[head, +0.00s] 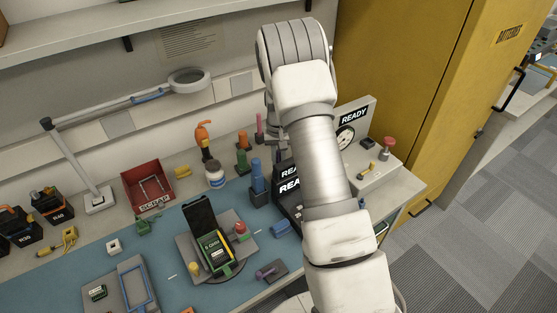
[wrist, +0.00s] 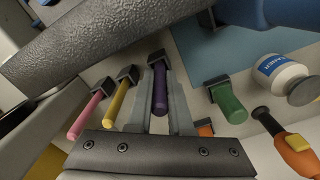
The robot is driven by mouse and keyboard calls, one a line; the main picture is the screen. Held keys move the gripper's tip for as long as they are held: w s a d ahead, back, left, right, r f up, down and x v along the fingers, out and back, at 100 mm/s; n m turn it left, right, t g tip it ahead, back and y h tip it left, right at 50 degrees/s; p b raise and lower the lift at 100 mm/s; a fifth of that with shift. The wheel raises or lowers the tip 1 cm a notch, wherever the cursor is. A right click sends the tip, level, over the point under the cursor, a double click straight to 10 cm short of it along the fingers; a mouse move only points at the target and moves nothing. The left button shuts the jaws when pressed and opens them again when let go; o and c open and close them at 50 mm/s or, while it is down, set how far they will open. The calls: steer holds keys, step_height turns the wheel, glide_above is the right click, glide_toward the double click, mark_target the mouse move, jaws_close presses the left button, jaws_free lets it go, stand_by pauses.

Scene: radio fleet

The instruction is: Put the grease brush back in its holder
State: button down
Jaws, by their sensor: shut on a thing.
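In the wrist view my gripper (wrist: 158,105) is shut on a purple-handled tool (wrist: 160,88), whose handle lies between the two grey fingers. It may be the grease brush, but its bristles do not show. The handle's far end meets a dark block holder (wrist: 158,57); I cannot tell whether it is seated in it.
Pink (wrist: 85,117), yellow (wrist: 116,102) and green (wrist: 228,104) handles stand in dark holders close by. A red scrap bin (head: 148,183) and a turntable device (head: 213,247) occupy the bench.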

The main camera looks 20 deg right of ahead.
steer(key=c, duration=0.8)
jaws_free()
steer(key=shift+o, duration=0.2)
step_height(320, 180, up, 17)
steer(key=shift+r, duration=0.2)
